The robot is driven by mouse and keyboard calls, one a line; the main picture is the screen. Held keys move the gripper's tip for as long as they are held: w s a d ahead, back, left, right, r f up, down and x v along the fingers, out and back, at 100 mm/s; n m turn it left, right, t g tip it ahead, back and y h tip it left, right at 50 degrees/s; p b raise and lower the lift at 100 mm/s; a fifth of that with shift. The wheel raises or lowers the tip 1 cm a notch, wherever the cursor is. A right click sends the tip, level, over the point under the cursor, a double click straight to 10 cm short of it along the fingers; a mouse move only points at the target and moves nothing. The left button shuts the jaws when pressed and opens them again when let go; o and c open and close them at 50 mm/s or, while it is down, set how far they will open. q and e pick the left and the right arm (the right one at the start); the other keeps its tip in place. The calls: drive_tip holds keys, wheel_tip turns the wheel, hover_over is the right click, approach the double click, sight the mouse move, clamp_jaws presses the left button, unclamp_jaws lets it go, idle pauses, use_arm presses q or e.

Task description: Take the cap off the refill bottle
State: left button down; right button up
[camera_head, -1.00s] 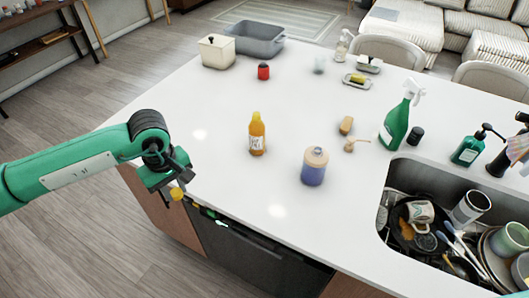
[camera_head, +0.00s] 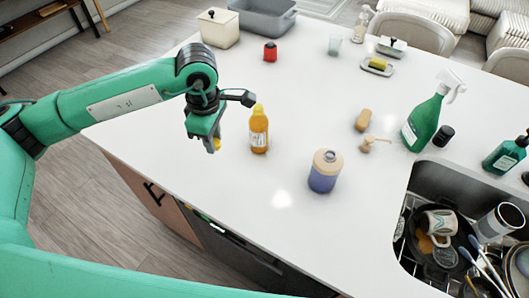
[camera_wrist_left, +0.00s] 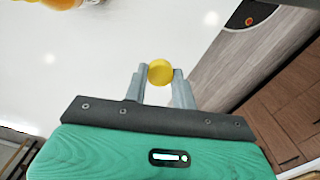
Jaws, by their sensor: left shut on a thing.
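The refill bottle (camera_head: 259,133), orange with a white label, stands upright near the left edge of the white island. Its narrow top looks yellow-orange, and the head view is too small to tell its detail. My left gripper (camera_head: 215,146) is just left of the bottle, apart from it. It is shut on a small round yellow cap (camera_wrist_left: 160,72), which sits between the fingertips in the left wrist view. Part of the bottle (camera_wrist_left: 62,4) shows at the top left of that view. My right gripper is not in view.
A green spray bottle (camera_head: 423,124) stands near the sink full of dishes. The counter around the bottle is clear.

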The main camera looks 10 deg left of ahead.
use_arm(q)
drive_tip(key=w+d+n+b, duration=0.1)
drive_tip(key=d+n, duration=0.1)
drive_tip(key=n, duration=0.3)
wheel_tip(320, 180, up, 6)
drive_tip(key=n+b, duration=0.7)
drive_tip(key=n, duration=1.6)
hover_over(248, 170)
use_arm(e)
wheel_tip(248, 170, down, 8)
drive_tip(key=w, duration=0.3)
use_arm(q)
wheel_tip(248, 170, down, 16)
drive_tip(key=shift+f+p, duration=0.15)
drive_tip(key=shift+p, duration=0.85)
wheel_tip(248, 170, down, 3)
drive_tip(key=shift+f+p, duration=0.2)
drive_tip(key=shift+p, duration=0.15)
drive_tip(key=shift+f, duration=0.3)
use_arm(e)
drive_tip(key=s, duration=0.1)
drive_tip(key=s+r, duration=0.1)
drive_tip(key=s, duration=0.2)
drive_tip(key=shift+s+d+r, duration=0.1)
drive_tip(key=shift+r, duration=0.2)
